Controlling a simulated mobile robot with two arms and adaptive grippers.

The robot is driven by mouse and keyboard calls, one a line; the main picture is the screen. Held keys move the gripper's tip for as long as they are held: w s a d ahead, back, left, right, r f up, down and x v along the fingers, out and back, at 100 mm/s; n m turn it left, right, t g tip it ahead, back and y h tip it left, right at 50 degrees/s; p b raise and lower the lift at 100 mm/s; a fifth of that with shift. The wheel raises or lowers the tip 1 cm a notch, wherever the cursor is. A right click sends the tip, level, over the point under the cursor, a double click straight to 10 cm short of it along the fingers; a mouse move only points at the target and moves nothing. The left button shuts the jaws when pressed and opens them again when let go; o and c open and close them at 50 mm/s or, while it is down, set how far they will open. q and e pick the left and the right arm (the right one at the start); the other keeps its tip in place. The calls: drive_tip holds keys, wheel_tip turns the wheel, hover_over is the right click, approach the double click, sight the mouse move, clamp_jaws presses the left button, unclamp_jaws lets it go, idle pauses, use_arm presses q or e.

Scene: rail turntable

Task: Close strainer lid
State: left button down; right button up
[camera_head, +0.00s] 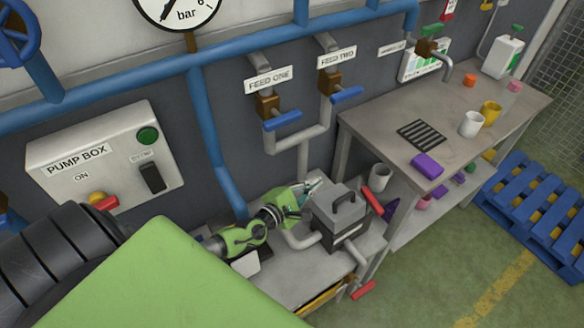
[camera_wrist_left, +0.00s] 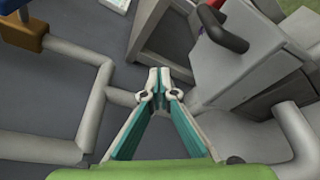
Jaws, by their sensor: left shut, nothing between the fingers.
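The strainer (camera_head: 340,232) is a dark grey box with pipes at its sides, on a low bench in the head view. Its lid (camera_head: 337,205) is a grey plate with a dark bar handle (camera_head: 343,191). In the left wrist view the lid (camera_wrist_left: 240,62) and handle (camera_wrist_left: 222,28) are at upper right. I cannot tell how far the lid stands open. My left gripper (camera_head: 314,186) is shut and empty, beside the lid's left rear side. Its fingertips (camera_wrist_left: 159,72) meet in the wrist view, left of the lid. Contact with the lid cannot be told. My right gripper is not in view.
Grey pipes (camera_head: 302,145) with blue-handled valves (camera_head: 282,121) rise behind the strainer. A pump box (camera_head: 105,155) is on the wall at left. A workbench (camera_head: 375,125) with cups stands to the right. A red-handled object (camera_head: 373,200) lies close to the strainer's right.

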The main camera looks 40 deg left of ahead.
sight(333, 209)
use_arm(q)
drive_tip(key=d+m+b, duration=0.1)
drive_tip(key=m, duration=0.1)
drive_tip(key=s+d+f+m+t+b, duration=0.1)
drive_tip(key=d+m, duration=0.1)
drive_tip(key=d+m+t+y+b, duration=0.1)
drive_tip(key=m, duration=0.1)
drive_tip(key=shift+s+d+f, duration=0.15)
drive_tip(key=shift+s, duration=0.25)
drive_tip(key=shift+s+d+f+m+t, duration=0.15)
drive_tip(key=shift+d+m+t, duration=0.15)
drive_tip(key=shift+m, duration=0.1)
drive_tip(key=shift+s+d+f+m+t+b, duration=0.2)
drive_tip(key=shift+d+m+b, duration=0.2)
drive_tip(key=shift+d+b, duration=0.15)
drive_tip(key=shift+s+d+f+m+t+b, duration=0.1)
drive_tip(key=shift+s+d+f+m+b, duration=0.1)
drive_tip(key=shift+d+m+b, duration=0.25)
drive_tip(key=shift+s+d+f+b, duration=0.25)
drive_tip(key=shift+d+f+b, duration=0.1)
drive_tip(key=shift+d, duration=0.2)
drive_tip(key=shift+d+f, duration=0.1)
drive_tip(key=shift+f, duration=0.05)
drive_tip(key=shift+s+f, duration=0.1)
